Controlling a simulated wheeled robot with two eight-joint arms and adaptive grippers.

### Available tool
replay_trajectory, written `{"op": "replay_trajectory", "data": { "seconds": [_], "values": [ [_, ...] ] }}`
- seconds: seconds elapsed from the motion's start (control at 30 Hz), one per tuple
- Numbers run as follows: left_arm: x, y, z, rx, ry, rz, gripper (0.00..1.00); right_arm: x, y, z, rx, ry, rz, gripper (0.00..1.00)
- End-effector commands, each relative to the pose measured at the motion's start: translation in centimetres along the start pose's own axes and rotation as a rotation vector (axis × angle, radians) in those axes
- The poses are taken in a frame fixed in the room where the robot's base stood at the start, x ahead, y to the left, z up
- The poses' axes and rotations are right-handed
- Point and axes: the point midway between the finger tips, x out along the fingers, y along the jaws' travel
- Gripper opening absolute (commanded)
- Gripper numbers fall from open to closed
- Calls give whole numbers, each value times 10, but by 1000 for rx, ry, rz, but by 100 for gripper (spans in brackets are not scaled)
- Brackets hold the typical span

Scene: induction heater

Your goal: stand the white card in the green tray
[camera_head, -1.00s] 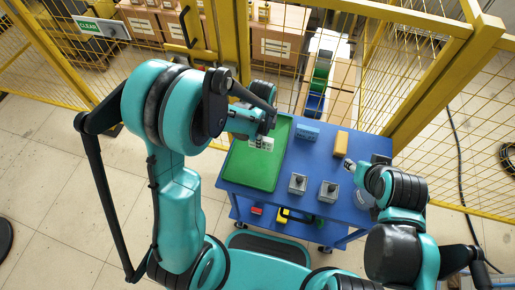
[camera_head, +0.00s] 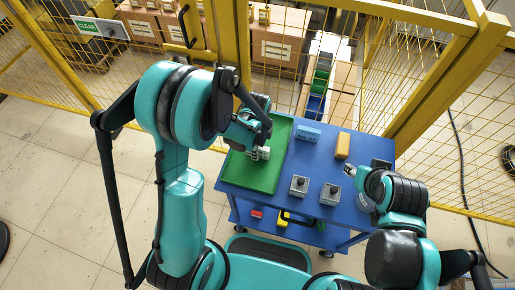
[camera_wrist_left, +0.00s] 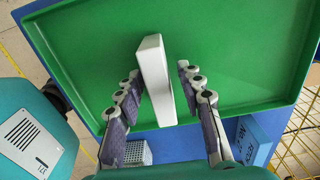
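The white card (camera_wrist_left: 154,80) shows in the left wrist view as a white slab standing on edge, over the green tray (camera_wrist_left: 240,50). My left gripper (camera_wrist_left: 159,75) has one finger on each side of it. A gap shows between the card and the right-hand finger; the left-hand finger is very close, and I cannot tell whether it touches. In the head view my left gripper (camera_head: 261,152) is low over the middle of the green tray (camera_head: 252,178), and the card is mostly hidden there. My right gripper (camera_head: 349,169) hangs over the table's right side, too small to read.
On the blue table (camera_head: 310,165) stand a blue box (camera_head: 307,134), a yellow block (camera_head: 342,146) and two grey boxes with black knobs (camera_head: 299,186) (camera_head: 330,194). A yellow mesh fence (camera_head: 365,90) closes off the back. The tray's front part is clear.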

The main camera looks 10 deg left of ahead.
Motion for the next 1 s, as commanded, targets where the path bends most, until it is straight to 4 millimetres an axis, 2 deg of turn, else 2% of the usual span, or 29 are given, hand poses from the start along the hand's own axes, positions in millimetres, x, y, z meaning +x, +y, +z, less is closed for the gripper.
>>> {"op": "replay_trajectory", "data": {
  "seconds": [0.27, 0.37, 0.8, 1.0],
  "values": [
    [-1, 0, 0, 0, 0, 0, 39, -1, 0, -1, 0, 0, 0, 40],
    [-8, 0, 0, 0, 0, 0, 39, -5, 0, -4, 0, 0, 0, 40],
    [-99, 0, 0, 0, 0, 0, 39, -30, 0, -22, 0, 0, 0, 40],
    [-121, 0, 0, -2, 0, -1, 39, -35, 0, -25, 0, 0, 0, 40]
  ]
}}
